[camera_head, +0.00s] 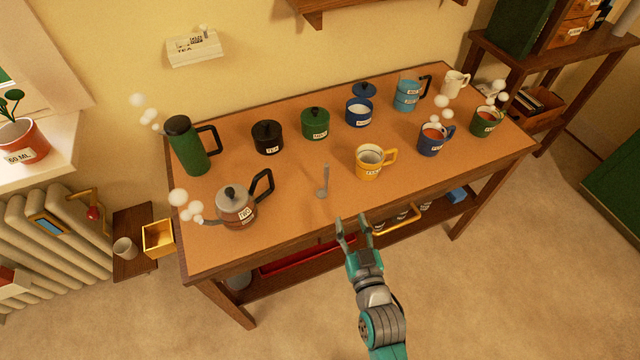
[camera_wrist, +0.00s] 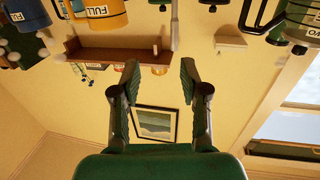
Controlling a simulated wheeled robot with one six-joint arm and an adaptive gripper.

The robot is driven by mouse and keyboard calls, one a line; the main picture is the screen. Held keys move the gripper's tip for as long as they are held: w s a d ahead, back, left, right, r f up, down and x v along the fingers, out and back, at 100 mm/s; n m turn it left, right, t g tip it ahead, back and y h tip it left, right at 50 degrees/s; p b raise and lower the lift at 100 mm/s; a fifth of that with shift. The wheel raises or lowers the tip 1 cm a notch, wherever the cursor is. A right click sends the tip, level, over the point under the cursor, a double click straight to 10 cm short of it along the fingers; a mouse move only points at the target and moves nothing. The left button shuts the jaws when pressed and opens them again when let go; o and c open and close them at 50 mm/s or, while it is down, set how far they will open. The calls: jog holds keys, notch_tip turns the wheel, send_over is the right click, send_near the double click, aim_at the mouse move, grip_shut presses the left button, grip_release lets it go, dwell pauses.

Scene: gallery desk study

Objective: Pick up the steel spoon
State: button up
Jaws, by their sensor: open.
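The steel spoon (camera_head: 323,184) is on the brown desk (camera_head: 300,228), near its front edge, between the teapot and the yellow mug. Its bowl end points toward the front and its thin handle toward the back. My gripper (camera_head: 353,222) is at the desk's front edge, to the right of and in front of the spoon. It is open with nothing between its fingers.
A yellow mug (camera_head: 368,164) stands right of the spoon, and a steaming teapot (camera_head: 236,208) left of it. Lidded pots, a green flask (camera_head: 186,146) and several mugs stand farther back and right. A shelf with a red tray (camera_head: 300,258) runs beneath the desk.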

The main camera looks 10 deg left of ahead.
jog(key=y, duration=0.1)
send_near(327, 170)
jog(key=shift+n, duration=0.3)
jog(key=x, duration=0.5)
jog(key=shift+a+f, duration=0.2)
jog(key=shift+f, duration=0.15)
jog(key=shift+d+r+x, duration=0.1)
jog(key=shift+r+x, duration=0.1)
jog(key=shift+x, duration=1.2)
jog(key=shift+d+r+x, duration=0.1)
jog(key=shift+r+x, duration=0.1)
jog(key=shift+x, duration=1.2)
jog(key=shift+w, duration=0.1)
grip_shut()
